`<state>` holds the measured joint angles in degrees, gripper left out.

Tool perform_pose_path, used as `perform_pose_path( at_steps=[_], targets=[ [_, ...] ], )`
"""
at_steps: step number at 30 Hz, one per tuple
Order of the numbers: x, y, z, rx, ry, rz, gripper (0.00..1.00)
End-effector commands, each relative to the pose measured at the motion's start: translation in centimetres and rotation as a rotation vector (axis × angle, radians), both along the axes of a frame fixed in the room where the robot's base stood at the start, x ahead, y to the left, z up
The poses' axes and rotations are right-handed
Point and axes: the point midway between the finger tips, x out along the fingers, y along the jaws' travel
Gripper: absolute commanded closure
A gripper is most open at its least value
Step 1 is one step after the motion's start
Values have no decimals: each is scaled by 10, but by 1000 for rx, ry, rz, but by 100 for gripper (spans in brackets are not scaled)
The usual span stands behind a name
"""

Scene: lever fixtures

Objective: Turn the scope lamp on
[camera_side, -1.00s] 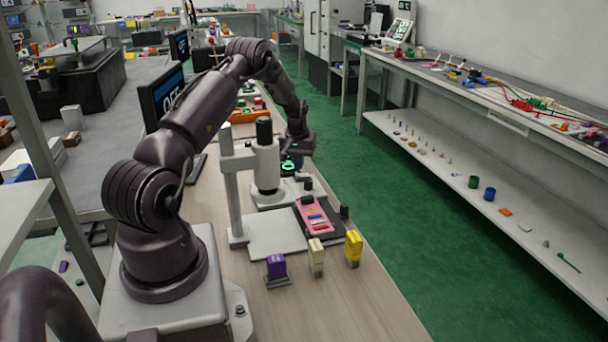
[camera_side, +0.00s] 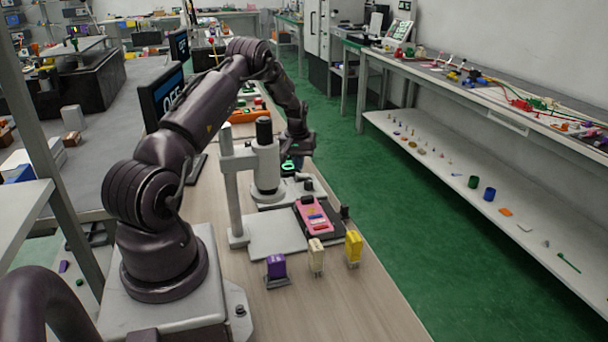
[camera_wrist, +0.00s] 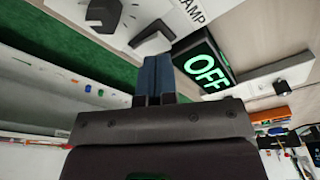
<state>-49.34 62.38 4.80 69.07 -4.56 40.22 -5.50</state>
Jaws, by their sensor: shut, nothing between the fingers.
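The white scope (camera_side: 265,165) stands on the bench beside my arm. In the wrist view a small black display (camera_wrist: 205,65) shows OFF in green, near a plate lettered with what reads as LAMP (camera_wrist: 193,10). A grey lever-like part (camera_wrist: 151,38) on a pale base lies just beyond my fingertips, with a dark round knob (camera_wrist: 104,14) farther off. My gripper (camera_wrist: 156,62) is shut and empty. Its tips appear close to the lever, but I cannot tell whether they touch. In the side view my gripper (camera_side: 297,148) is behind the scope, partly hidden.
A pink device (camera_side: 314,216) on a dark pad and purple (camera_side: 276,267), cream (camera_side: 316,257) and yellow (camera_side: 353,248) blocks occupy the near bench. The green floor (camera_side: 400,235) lies to the right.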

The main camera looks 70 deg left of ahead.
Motion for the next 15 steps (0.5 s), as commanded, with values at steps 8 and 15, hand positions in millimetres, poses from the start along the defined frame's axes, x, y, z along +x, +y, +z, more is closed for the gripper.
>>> perform_pose_path(
  at_steps=[8,15],
  targets=[
    [0,0,-5,0,0,0,100],
    [0,0,-8,1,0,0,100]
  ],
)
